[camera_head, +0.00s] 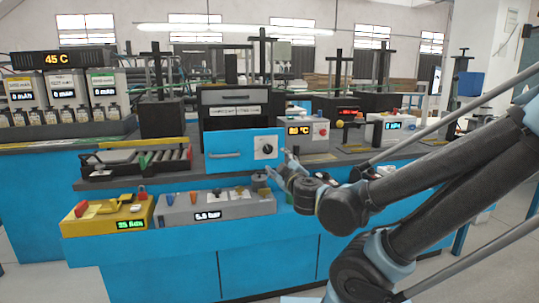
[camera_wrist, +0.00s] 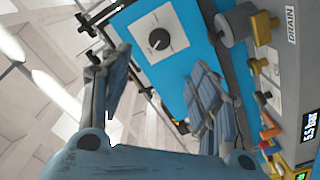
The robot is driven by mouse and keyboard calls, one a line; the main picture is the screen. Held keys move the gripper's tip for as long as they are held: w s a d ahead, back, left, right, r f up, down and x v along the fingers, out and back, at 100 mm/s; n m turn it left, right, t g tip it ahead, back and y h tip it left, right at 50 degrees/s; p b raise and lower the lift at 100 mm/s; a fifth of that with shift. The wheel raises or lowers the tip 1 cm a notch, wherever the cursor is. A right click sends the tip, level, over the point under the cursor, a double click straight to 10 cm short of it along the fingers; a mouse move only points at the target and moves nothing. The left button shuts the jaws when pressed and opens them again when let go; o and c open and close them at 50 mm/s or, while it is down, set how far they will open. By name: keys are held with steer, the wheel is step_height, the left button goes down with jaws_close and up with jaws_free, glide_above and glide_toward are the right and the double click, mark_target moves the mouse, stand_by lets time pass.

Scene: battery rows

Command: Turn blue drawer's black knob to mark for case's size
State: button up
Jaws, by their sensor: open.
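The blue drawer (camera_head: 210,141) shows its front below a black cabinet, with a light bar handle at its left. The black knob (camera_head: 267,149) sits on a white square plate at the drawer's right side. In the wrist view the knob (camera_wrist: 158,39) is round on its white plate, with small marks too fine to read. My gripper (camera_head: 279,168) is just right of and below the knob, apart from it. In the wrist view my gripper (camera_wrist: 163,80) is open and empty, its fingers spread with the knob beyond them. I cannot tell which thing is the case.
A grey box (camera_head: 180,216) with knobs and a display stands below the drawer, close to my gripper. A yellow box (camera_head: 75,225) is left of it. A black tray (camera_head: 100,171) is left of the drawer. A device reading 80 C (camera_head: 309,142) stands to the right.

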steer(key=s+m, duration=0.1)
steer(key=m, duration=0.9)
glide_toward(268, 151)
steer(key=shift+x, duration=4.2)
steer(key=shift+n, duration=0.3)
steer(key=c, duration=1.1)
